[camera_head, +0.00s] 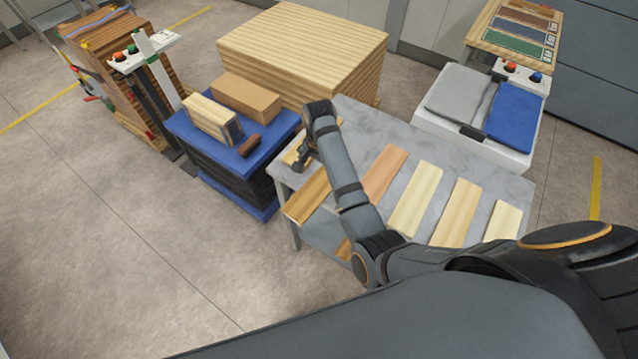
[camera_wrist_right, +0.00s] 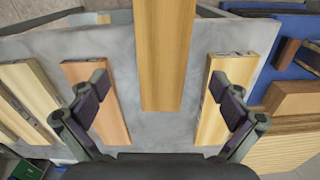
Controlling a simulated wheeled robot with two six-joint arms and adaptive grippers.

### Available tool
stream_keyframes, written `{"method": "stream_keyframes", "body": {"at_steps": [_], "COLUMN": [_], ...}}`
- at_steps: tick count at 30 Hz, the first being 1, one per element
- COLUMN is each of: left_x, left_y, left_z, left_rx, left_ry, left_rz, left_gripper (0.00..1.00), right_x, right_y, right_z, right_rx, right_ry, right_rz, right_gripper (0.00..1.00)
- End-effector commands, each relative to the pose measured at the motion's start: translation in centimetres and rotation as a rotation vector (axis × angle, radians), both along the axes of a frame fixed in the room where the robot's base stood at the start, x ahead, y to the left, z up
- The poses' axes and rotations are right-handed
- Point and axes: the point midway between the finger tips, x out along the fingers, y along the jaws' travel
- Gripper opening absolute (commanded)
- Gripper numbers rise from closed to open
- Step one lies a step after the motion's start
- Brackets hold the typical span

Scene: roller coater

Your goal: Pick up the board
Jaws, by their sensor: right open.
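Several wooden boards lie spread on a grey table (camera_head: 357,116). An orange-brown board (camera_head: 307,196) juts past the table's front edge; in the right wrist view this board (camera_wrist_right: 165,50) runs in from the top, centred between the fingers. A reddish board (camera_head: 385,173) lies right of it, and a pale board (camera_head: 416,197) beyond that. Another board (camera_wrist_right: 226,96) lies on the other side, partly hidden by my right gripper in the head view. My right gripper (camera_head: 301,157) is open and empty above the table's left end; its fingers (camera_wrist_right: 163,95) are spread wide. My left gripper is not in view.
A blue-topped cart (camera_head: 188,130) with wooden blocks stands close left of the table. A large wooden block stack (camera_head: 300,50) is behind it. A white machine (camera_head: 480,145) with grey and blue pads stands behind the table's right side. Floor is free at front left.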

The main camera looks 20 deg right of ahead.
Motion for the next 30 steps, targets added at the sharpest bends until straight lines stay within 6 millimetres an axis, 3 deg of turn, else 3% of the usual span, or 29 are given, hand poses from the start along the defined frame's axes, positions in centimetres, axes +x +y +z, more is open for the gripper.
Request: {"method": "stream_keyframes", "body": {"at_steps": [3, 5, 8, 12, 15, 19, 22, 26, 30], "left_x": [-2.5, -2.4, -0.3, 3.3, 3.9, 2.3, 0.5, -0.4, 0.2], "left_y": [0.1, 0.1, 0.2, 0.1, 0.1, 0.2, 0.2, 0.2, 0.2], "left_z": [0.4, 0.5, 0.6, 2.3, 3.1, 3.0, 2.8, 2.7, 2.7], "left_rx": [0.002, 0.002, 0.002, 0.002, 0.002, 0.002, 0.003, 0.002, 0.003], "left_ry": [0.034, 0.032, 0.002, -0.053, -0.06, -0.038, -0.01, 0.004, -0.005], "left_rz": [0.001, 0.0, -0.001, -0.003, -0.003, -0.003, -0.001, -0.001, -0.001], "left_gripper": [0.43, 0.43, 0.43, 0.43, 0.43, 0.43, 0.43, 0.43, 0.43], "right_x": [0.0, 0.0, 0.1, -0.2, -0.3, -0.2, -0.1, -0.1, -0.1], "right_y": [0.0, 0.0, 0.0, -0.2, -0.3, -0.2, -0.2, -0.2, -0.2], "right_z": [-1.5, -1.9, -2.2, -3.3, -5.2, -7.0, -7.4, -7.4, -7.4], "right_rx": [0.0, 0.0, 0.0, -0.002, -0.001, 0.0, 0.0, 0.0, 0.0], "right_ry": [0.001, -0.001, -0.001, 0.003, 0.003, 0.0, -0.001, -0.002, -0.002], "right_rz": [0.0, -0.001, -0.001, 0.0, 0.0, 0.0, 0.0, 0.0, 0.0], "right_gripper": [1.0, 1.0, 1.0, 1.0, 1.0, 1.0, 1.0, 1.0, 0.82]}}
